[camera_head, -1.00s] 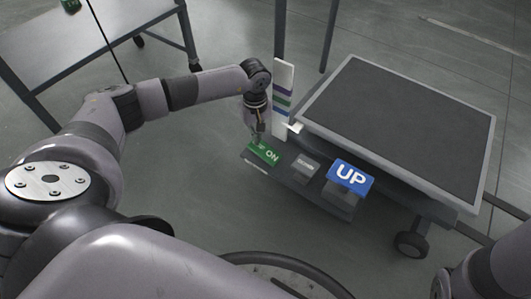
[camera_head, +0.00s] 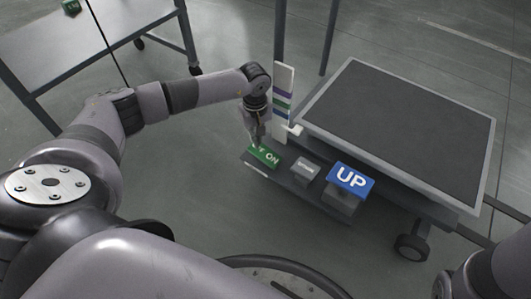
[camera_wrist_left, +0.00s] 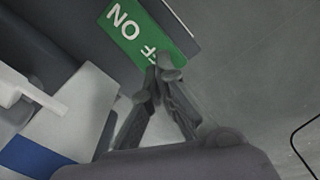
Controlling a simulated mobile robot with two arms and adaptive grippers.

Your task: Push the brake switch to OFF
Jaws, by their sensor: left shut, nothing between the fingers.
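The brake switch is a green block (camera_head: 263,157) at the left end of the control panel, with white letters ON on its right part. The letters on its left part are partly covered by my gripper. My left gripper (camera_head: 256,143) points down at that left part, shut and empty. In the left wrist view the green switch (camera_wrist_left: 132,30) appears upside down, and the shut fingertips (camera_wrist_left: 163,68) overlap its near end, by the partly hidden letters. I cannot tell whether they touch it. My right gripper is out of view.
A grey button (camera_head: 305,169) and a blue UP button (camera_head: 350,180) sit right of the switch on the same panel. A white striped post (camera_head: 283,100) stands close behind my gripper. The dark lift platform (camera_head: 400,130) is at the right. Floor left of the panel is clear.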

